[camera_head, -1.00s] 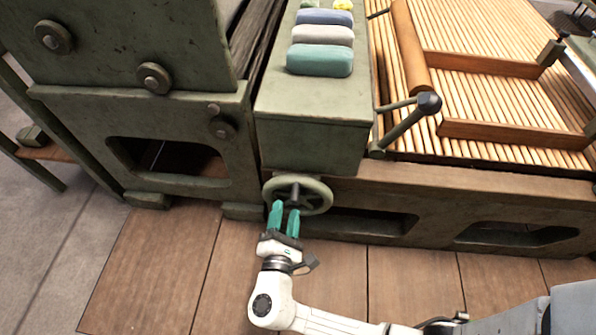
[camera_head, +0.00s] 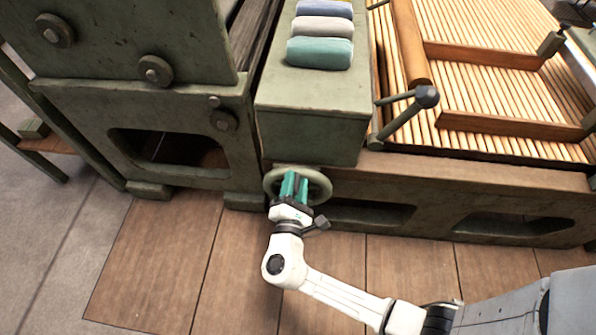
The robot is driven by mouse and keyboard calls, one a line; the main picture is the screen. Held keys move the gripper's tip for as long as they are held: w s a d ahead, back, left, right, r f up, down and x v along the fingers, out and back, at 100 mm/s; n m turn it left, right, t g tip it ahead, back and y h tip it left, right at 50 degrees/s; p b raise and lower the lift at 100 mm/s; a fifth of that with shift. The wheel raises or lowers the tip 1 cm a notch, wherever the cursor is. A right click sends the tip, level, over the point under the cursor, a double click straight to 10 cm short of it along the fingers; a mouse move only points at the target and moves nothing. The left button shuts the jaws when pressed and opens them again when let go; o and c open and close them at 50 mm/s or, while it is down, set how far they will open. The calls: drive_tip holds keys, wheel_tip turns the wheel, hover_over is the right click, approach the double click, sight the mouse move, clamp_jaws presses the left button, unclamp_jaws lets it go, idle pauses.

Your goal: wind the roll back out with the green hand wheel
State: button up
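The green hand wheel (camera_head: 325,186) is on the front of the machine, below a green box-shaped housing. Its rim and spokes face me. My gripper (camera_head: 294,178) is at the wheel's middle, its two teal fingers pointing in over the hub. The fingers hide the hub, and I cannot tell whether they are closed on it or just around it. A wooden roll (camera_head: 408,45) lies across the slatted apron (camera_head: 500,90) at upper right, joined to a wooden frame.
Folded cloth-like pads, the nearest a teal pad (camera_head: 319,53), lie on the green housing (camera_head: 312,110). A lever with a dark knob (camera_head: 427,97) stands right of it. A heavy green frame (camera_head: 180,110) rises at left. The plank floor (camera_head: 230,290) in front is clear.

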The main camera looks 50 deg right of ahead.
sight(272, 177)
clamp_jaws()
drive_tip(key=w+a+b, duration=0.1)
drive_tip(key=w+a+f+b, duration=0.1)
drive_tip(key=w, duration=0.1)
drive_tip(key=shift+a, duration=0.1)
drive_tip(key=shift+r, duration=0.1)
drive_tip(key=w+a+f+b, duration=0.1)
drive_tip(key=w+f+b, duration=0.1)
drive_tip(key=b, duration=0.1)
drive_tip(key=shift+w+a+f, duration=0.15)
drive_tip(key=shift+a+f, duration=0.1)
drive_tip(key=shift+a, duration=0.1)
drive_tip(key=shift+w+a+r, duration=0.1)
